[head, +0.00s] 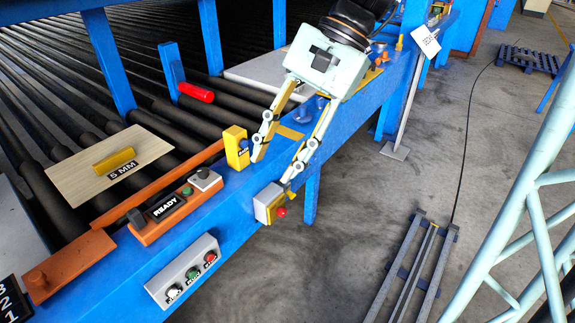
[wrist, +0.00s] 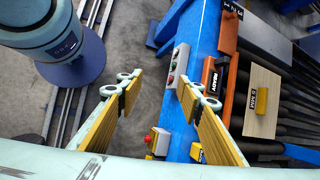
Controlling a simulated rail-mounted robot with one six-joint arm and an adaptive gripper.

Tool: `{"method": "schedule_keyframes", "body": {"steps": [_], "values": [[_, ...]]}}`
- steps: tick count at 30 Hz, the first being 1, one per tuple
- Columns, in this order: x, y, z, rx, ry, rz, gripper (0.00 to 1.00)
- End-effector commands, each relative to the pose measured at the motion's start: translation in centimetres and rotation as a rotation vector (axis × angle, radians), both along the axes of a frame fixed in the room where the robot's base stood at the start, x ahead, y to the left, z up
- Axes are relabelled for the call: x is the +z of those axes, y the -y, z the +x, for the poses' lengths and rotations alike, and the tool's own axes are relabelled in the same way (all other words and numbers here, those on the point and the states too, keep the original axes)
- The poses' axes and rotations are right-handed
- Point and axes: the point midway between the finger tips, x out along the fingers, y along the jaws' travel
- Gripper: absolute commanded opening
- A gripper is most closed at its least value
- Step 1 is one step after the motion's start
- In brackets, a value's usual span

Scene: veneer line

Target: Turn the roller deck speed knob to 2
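My gripper (head: 273,170) is open and empty above the edge of the blue deck frame (head: 225,212); its fingers also show wide apart in the wrist view (wrist: 158,84). An orange panel with a READY display (head: 167,206) lies on the frame, left of my gripper. It has a dark knob on a grey plate (head: 205,179) at one end and a black part (head: 136,217) at the other. Further left is an orange block with a small round orange knob (head: 38,278), beside a black plate numbered 1, 2, 3 (head: 14,300). I cannot read any knob's setting.
A grey box with several buttons (head: 186,271) is on the frame's side. Black rollers (head: 45,110) and a 5 MM veneer sheet (head: 70,170) lie behind.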

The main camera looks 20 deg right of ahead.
Motion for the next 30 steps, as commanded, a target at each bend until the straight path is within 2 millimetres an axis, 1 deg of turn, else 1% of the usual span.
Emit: {"method": "schedule_keyframes", "body": {"steps": [16,30], "values": [[-2.3,1.0,6.7,-0.225,-0.160,0.175,0.34],[-5.0,3.0,12.5,-0.417,-0.289,0.326,0.34]]}}
